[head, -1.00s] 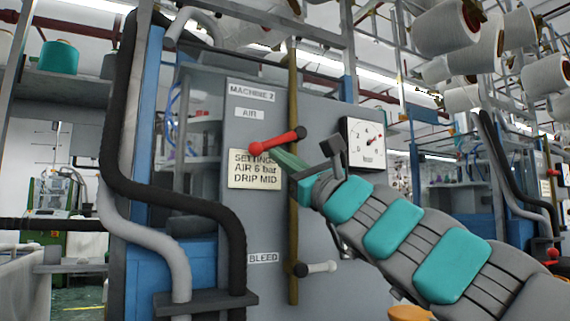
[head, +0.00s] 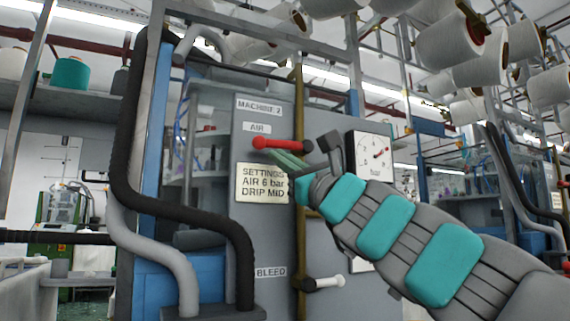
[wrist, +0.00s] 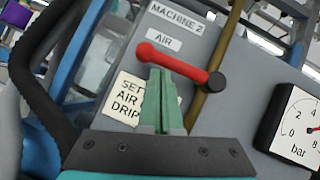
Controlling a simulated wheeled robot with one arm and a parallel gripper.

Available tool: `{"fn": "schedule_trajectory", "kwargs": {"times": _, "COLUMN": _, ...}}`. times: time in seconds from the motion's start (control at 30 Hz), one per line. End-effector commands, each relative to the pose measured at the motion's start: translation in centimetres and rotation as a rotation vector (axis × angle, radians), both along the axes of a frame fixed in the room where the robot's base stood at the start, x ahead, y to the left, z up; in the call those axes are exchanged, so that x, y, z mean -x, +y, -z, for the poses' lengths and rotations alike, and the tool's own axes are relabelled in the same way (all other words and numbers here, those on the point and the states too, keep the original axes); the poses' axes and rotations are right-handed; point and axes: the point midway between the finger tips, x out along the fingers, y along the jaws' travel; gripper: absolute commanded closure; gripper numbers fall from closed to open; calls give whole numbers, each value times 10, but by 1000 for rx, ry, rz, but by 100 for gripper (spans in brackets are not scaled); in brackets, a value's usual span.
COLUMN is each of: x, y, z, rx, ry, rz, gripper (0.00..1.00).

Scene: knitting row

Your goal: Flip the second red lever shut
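The red lever (head: 280,144) is on the grey panel of the machine labelled MACHINE 2, under the AIR label. Its handle points left from a dark pivot and lies about level in the head view. In the wrist view the red lever (wrist: 170,62) slants, with its round red end at upper left. My gripper (head: 272,152) is at the handle from below and in front. In the wrist view my gripper's green fingers (wrist: 160,72) are together, their tips overlapping the handle's lower edge. I see no handle between them; contact is not certain.
A gauge (head: 373,157) is right of the lever. A settings plate (head: 262,184) sits below it. A brass pipe (head: 299,120) runs vertically behind the pivot. A white-handled BLEED lever (head: 325,283) is lower down. Thick black hose (head: 128,130) bends along the left.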

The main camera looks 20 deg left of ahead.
Motion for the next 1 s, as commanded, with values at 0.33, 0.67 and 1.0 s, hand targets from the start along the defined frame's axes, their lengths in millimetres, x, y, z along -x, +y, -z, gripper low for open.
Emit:
{"fn": "schedule_trajectory", "kwargs": {"times": 0.33, "x": 2, "y": 2, "z": -5, "rx": 1, "ry": -1, "rz": 0, "gripper": 100}}
{"fn": "schedule_trajectory", "kwargs": {"times": 0.67, "x": 3, "y": 2, "z": -6, "rx": 1, "ry": -2, "rz": -1, "gripper": 100}}
{"fn": "schedule_trajectory", "kwargs": {"times": 1.0, "x": -7, "y": -12, "z": 17, "rx": -1, "ry": 1, "rz": 3, "gripper": 100}}
